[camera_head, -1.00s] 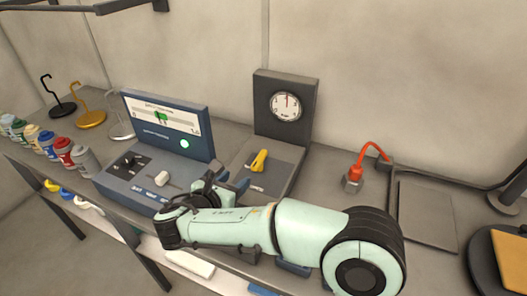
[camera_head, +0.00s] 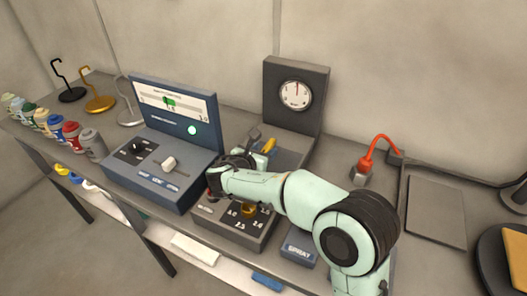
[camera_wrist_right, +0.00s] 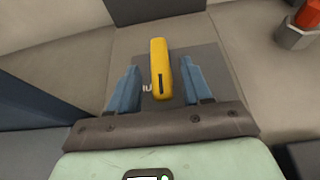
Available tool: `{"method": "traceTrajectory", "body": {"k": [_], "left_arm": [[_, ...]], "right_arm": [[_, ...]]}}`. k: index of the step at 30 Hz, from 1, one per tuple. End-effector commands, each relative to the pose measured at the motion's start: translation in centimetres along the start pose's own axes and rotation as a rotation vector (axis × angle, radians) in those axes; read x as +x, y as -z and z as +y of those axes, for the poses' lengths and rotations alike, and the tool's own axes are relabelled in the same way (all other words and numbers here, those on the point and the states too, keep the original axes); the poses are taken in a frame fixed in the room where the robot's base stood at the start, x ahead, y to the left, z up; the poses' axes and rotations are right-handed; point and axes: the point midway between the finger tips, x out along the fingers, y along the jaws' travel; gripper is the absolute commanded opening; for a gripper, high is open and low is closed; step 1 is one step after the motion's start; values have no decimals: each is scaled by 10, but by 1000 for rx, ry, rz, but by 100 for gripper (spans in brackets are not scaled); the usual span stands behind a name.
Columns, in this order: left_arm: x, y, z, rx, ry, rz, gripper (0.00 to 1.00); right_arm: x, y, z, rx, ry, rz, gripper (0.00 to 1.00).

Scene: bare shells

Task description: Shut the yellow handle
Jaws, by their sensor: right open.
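The yellow handle (camera_head: 269,146) sits on a dark grey base plate in front of the upright panel with a round gauge (camera_head: 295,95). In the head view it is partly hidden by my right gripper (camera_head: 258,140). In the right wrist view the yellow handle (camera_wrist_right: 160,68) lies lengthwise, its near end between my two blue fingers. My right gripper (camera_wrist_right: 158,85) is open, with a gap on each side of the handle. My left gripper is not in view.
A blue console (camera_head: 175,150) with a slider and screen stands to the left. A dark box with knobs (camera_head: 232,222) lies under my right arm. An orange-red hose (camera_head: 368,150) on a metal fitting is to the right. Spray cans (camera_head: 72,135) line the left.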

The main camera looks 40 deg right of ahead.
Motion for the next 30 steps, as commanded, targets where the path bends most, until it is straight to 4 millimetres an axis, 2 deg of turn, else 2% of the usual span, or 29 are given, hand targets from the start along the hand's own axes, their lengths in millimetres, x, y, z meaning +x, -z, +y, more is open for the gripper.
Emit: {"method": "traceTrajectory", "body": {"k": [3, 11, 12, 16, 23, 30], "left_arm": [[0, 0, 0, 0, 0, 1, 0], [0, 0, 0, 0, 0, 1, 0], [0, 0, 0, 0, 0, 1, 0], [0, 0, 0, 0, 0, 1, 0], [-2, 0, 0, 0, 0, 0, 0], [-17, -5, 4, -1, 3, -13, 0]], "right_arm": [[7, 0, 0, -1, 2, -1, 49], [8, 0, 0, -1, 0, -1, 49], [8, 0, 0, -1, 0, -1, 42], [8, 0, 0, -1, 0, 0, 0], [7, -1, 0, 2, 7, 0, 0], [6, -3, 4, 29, 79, -1, 0]]}}
